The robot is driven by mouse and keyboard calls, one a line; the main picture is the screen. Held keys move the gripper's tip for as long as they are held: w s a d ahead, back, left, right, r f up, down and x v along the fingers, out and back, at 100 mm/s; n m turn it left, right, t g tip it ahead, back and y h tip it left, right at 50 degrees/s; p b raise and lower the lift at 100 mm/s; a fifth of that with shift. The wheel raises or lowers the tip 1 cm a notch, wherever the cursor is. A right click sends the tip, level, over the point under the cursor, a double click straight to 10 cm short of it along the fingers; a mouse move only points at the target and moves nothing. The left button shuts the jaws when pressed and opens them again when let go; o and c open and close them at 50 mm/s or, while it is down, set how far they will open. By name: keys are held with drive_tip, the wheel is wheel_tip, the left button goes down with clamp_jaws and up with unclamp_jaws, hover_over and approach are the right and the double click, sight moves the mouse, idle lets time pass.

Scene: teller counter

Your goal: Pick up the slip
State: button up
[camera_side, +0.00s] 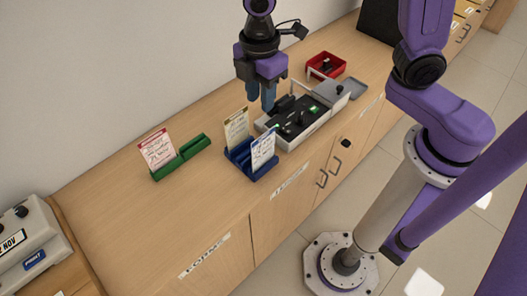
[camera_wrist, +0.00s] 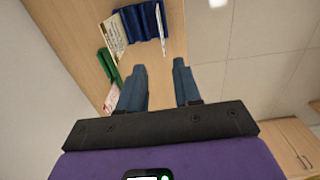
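Three slips show. A red-headed slip (camera_side: 157,149) stands in a green holder (camera_side: 182,157). A cream slip (camera_side: 237,128) and a white slip with a blue heading (camera_side: 263,149) stand in a blue holder (camera_side: 247,163). My gripper (camera_side: 261,98) points down, behind and above the blue holder, by the grey-and-black machine. In the wrist view my gripper (camera_wrist: 160,68) is open with nothing between its fingers. The cream slip (camera_wrist: 113,36), white slip (camera_wrist: 161,20), blue holder (camera_wrist: 143,22) and green holder (camera_wrist: 107,65) lie beyond the fingertips; the red-headed slip (camera_wrist: 111,99) is partly hidden by a finger.
The grey-and-black machine (camera_side: 320,123) stands just right of the blue holder, near my fingers. A red tray (camera_side: 326,65) sits farther back. Another grey machine (camera_side: 28,241) is at the lower left. The counter (camera_side: 155,215) in front of the green holder is clear.

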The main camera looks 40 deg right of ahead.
approach(263, 142)
wheel_tip(263, 142, down, 5)
drive_tip(key=shift+w+d+f, duration=0.1)
drive_tip(key=shift+d+f, duration=0.05)
drive_tip(key=shift+f, duration=2.55)
clamp_jaws()
